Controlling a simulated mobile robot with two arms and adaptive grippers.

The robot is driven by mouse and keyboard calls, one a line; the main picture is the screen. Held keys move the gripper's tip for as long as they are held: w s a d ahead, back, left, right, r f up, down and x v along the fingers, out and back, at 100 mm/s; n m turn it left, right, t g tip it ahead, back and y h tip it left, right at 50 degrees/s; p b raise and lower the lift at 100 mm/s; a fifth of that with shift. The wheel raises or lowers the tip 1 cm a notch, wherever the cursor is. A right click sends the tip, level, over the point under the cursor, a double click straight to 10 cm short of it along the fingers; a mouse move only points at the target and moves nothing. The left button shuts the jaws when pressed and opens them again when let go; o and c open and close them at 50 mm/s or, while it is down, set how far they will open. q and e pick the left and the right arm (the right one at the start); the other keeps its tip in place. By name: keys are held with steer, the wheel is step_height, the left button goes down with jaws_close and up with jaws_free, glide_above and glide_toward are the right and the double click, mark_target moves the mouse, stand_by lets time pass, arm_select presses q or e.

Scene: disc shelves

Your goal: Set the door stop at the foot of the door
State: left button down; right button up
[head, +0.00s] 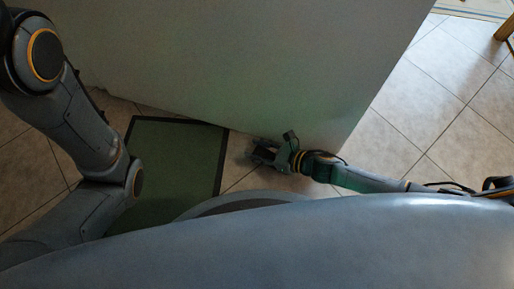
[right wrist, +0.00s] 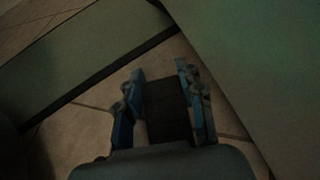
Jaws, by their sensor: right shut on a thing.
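The door (head: 240,65) is a large pale panel across the upper middle of the head view; it fills the right side of the right wrist view (right wrist: 255,60). My right gripper (head: 262,153) is low over the tiles beside the door's lower edge. In the right wrist view its fingers (right wrist: 160,82) are shut on a dark block, the door stop (right wrist: 167,108). The door stop lies between the fingers, close to the door face; I cannot tell whether it touches the door or the floor. My left arm shows at the left, its gripper out of view.
A green mat with a dark border (head: 178,160) lies on the floor left of my right gripper. Open tiled floor (head: 430,100) lies right of the door's edge. A wooden leg (head: 504,27) stands at the far upper right.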

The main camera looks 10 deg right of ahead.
steer(key=shift+f+b, duration=0.5)
steer(key=shift+f, duration=0.1)
steer(key=o, duration=1.3)
steer(key=shift+c, duration=0.2)
